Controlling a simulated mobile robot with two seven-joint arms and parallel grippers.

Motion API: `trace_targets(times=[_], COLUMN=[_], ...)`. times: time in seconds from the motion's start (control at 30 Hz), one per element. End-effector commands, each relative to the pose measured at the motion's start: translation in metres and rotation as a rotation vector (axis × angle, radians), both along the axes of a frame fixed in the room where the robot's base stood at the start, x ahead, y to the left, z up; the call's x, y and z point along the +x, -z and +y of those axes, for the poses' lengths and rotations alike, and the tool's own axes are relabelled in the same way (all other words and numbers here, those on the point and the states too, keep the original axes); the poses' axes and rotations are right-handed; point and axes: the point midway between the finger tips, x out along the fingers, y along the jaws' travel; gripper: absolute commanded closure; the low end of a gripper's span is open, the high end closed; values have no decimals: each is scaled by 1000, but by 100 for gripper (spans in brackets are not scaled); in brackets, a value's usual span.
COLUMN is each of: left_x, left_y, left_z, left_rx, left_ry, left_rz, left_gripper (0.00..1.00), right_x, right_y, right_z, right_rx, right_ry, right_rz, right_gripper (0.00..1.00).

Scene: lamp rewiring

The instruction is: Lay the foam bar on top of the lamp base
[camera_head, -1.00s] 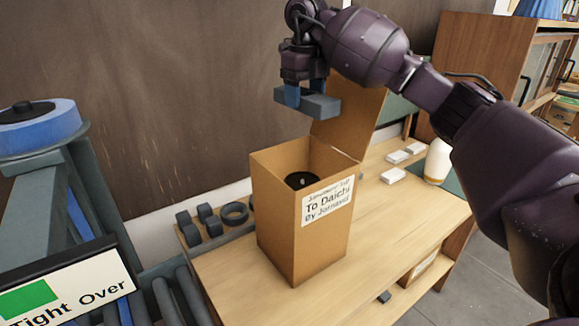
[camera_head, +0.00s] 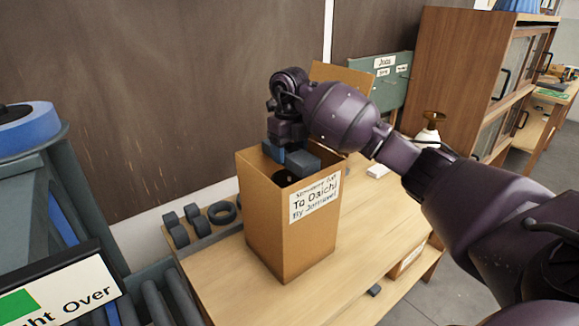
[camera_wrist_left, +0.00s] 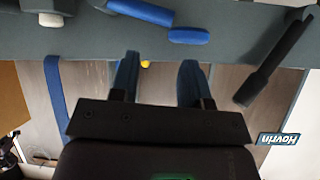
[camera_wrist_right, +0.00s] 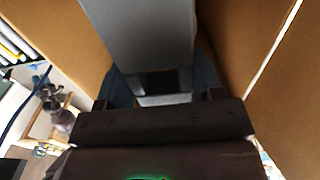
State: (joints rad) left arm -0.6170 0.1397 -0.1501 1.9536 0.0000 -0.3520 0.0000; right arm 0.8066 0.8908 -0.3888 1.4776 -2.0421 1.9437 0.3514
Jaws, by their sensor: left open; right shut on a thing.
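The foam bar (camera_head: 303,163) is a grey block in my right gripper (camera_head: 283,154), at the open top of the cardboard box (camera_head: 290,238). In the right wrist view the bar (camera_wrist_right: 150,38) sits between the fingers, with box walls on both sides. The lamp base (camera_head: 282,178) is a dark round thing inside the box, mostly hidden by the bar and box wall. Whether the bar touches it, I cannot tell. My left gripper (camera_wrist_left: 157,78) is open and empty in the left wrist view, out of the head view.
Black rings and blocks (camera_head: 190,220) lie left of the box. A white and brass object (camera_head: 428,130) stands behind my right arm. The wooden table (camera_head: 365,250) is clear at the front right.

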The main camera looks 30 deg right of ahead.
Motion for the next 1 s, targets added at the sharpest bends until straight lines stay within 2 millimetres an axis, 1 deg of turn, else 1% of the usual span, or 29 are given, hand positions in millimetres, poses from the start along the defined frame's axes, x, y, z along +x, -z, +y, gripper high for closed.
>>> trace_targets(times=[0.17, 0.4, 0.47, 0.73, 1.0], left_x=[0, 0, 0, 0, 1], left_y=[0, -1, -1, 0, 3], left_z=[0, 0, 0, 0, 0], left_rx=[0, 0, 0, 0, 1], left_ry=[0, 0, 0, 0, 1], left_rz=[-1, -1, -1, -1, -3], left_gripper=[57, 57, 57, 57, 57], right_x=[0, 0, -1, 0, 0], right_y=[9, 40, 45, 46, 52], right_z=[0, 0, 0, 0, 0], right_rx=[1, 1, 1, 0, -1], right_ry=[-1, 0, 0, -1, 0], right_rz=[1, 2, 2, 0, -1], right_gripper=[65, 65, 65, 65, 65])
